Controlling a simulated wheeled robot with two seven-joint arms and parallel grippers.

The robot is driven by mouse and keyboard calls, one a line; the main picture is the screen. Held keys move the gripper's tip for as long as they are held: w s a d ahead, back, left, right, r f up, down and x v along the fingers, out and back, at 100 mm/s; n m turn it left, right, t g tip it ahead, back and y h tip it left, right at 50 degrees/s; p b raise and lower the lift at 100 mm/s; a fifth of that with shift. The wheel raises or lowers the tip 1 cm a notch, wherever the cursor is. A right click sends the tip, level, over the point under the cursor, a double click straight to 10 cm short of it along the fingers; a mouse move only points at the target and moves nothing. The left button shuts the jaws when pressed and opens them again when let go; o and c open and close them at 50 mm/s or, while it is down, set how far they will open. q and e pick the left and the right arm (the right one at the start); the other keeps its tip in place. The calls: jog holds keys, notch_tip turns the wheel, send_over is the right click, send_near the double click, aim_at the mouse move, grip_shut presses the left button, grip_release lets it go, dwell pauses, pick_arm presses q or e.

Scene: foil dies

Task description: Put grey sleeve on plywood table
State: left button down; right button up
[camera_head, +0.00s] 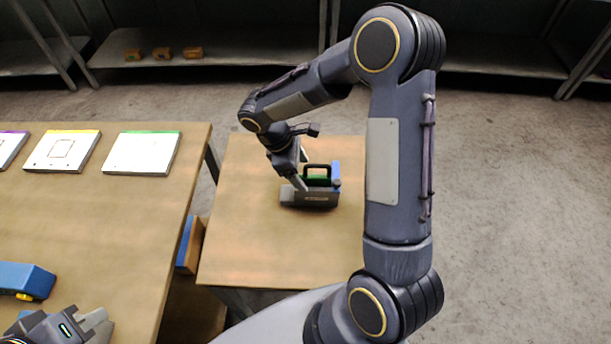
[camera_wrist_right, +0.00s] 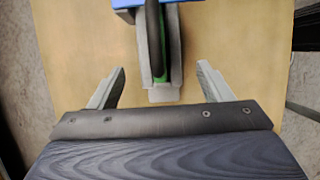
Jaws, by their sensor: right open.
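A grey piece (camera_head: 318,203), which looks like the grey sleeve, lies on the small plywood-coloured table (camera_head: 250,245). A green part, a black handle and a blue part (camera_head: 336,169) show close behind it; I cannot tell whether they are joined. My right gripper (camera_head: 304,172) is at this group. In the right wrist view the fingers (camera_wrist_right: 158,86) are apart, with the grey end (camera_wrist_right: 164,95), the green strip and the black handle in line with the gap between them. No grip shows. My left gripper (camera_head: 98,325) is at the lower left, over the larger wooden table; its jaw gap is unclear.
The larger table (camera_head: 130,235) on the left carries several white plates with coloured edges (camera_head: 142,153) and a blue block with a yellow part (camera_head: 25,280). A blue and brown piece (camera_head: 190,245) stands between the tables. Shelves (camera_head: 200,60) with small brown blocks stand behind.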

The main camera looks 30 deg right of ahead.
jog(key=v, duration=0.8)
jog(key=s+d+r+m+t+y, duration=0.25)
jog(key=s+r+m, duration=0.3)
jog(key=s, duration=0.35)
jog(key=s+a+r+m+t+y, duration=0.1)
jog(key=s+m+t+y, duration=0.1)
jog(key=s+m, duration=0.2)
jog(key=s+a+r+m+t+y, duration=0.1)
jog(key=s+a+m+t+y, duration=0.1)
jog(key=s, duration=0.5)
jog(key=shift+s+a+m+t+y+b, duration=0.2)
jog(key=shift+a+m+t+y+b, duration=0.1)
jog(key=shift+m+t+y, duration=0.55)
